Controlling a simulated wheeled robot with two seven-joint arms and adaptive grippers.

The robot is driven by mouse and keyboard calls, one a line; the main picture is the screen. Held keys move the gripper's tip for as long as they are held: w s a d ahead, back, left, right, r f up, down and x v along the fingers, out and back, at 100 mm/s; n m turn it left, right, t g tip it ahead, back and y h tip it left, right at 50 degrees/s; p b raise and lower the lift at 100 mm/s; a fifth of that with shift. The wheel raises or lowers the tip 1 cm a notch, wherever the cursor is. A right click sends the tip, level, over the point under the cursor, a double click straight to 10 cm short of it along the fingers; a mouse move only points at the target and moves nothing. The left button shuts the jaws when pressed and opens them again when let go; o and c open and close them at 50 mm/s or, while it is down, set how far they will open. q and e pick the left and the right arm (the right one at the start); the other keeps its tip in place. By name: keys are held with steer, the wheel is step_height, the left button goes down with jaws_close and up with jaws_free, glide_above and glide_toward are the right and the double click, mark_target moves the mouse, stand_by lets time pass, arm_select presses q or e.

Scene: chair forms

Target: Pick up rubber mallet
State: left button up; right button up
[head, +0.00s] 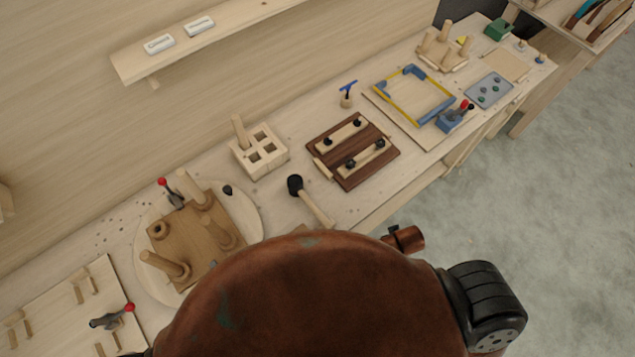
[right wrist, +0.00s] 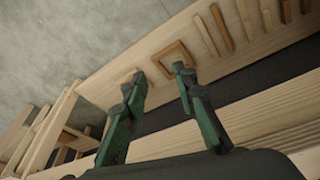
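The rubber mallet lies on the workbench in the head view, with a black head (head: 295,185) and a light wooden handle (head: 318,210) pointing down and right. It sits between the round board with the wooden jig and the dark clamped board. The lower end of its handle comes close to a large brown part of my own body, which covers the bottom middle of the picture. My right gripper (right wrist: 158,84) shows in the right wrist view with its two green and black fingers apart and nothing between them. My left gripper is not in view.
A wooden block with square holes (head: 260,154) stands just behind the mallet. A dark board with clamps (head: 352,152) lies to its right, and a round board (head: 252,212) with a pegged jig (head: 190,245) to its left. A wall shelf (head: 190,45) is above.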

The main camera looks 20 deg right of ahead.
mark_target(309, 198)
step_height(309, 198, up, 7)
steer(key=w+p, duration=0.1)
steer(key=w, duration=0.1)
steer(key=w+a+r+y, duration=0.1)
steer(key=w+a+r, duration=0.1)
steer(key=w+a, duration=0.1)
steer(key=w+a+r+n+t+y, duration=0.1)
steer(key=w+a+r, duration=0.1)
steer(key=w+a, duration=0.1)
steer(key=w+a+r+n+t+y, duration=0.1)
steer(key=w+a+r, duration=0.1)
steer(key=w+a, duration=0.2)
steer(key=shift+w+a+r+p, duration=0.1)
steer(key=shift+a+p, duration=0.3)
steer(key=shift+a, duration=0.1)
steer(key=shift+w+a+r+n+g+y+p, duration=0.65)
steer(key=shift+w+a+r+g+y, duration=1.15)
steer(key=shift+a, duration=3.5)
steer(key=shift+t, duration=0.5)
steer(key=shift+w+a+f+p, duration=0.25)
steer(key=shift+w+a+f, duration=0.4)
steer(key=shift+f, duration=0.3)
steer(key=shift+w+a+f+p, duration=0.25)
steer(key=shift+w+a+f, duration=0.35)
steer(key=shift+f, duration=0.4)
steer(key=shift+w+a+f+p, duration=0.25)
steer(key=shift+w+a+f, duration=0.25)
steer(key=shift+a+f, duration=0.35)
steer(key=shift+d+f, duration=0.1)
steer(key=shift+d, duration=0.05)
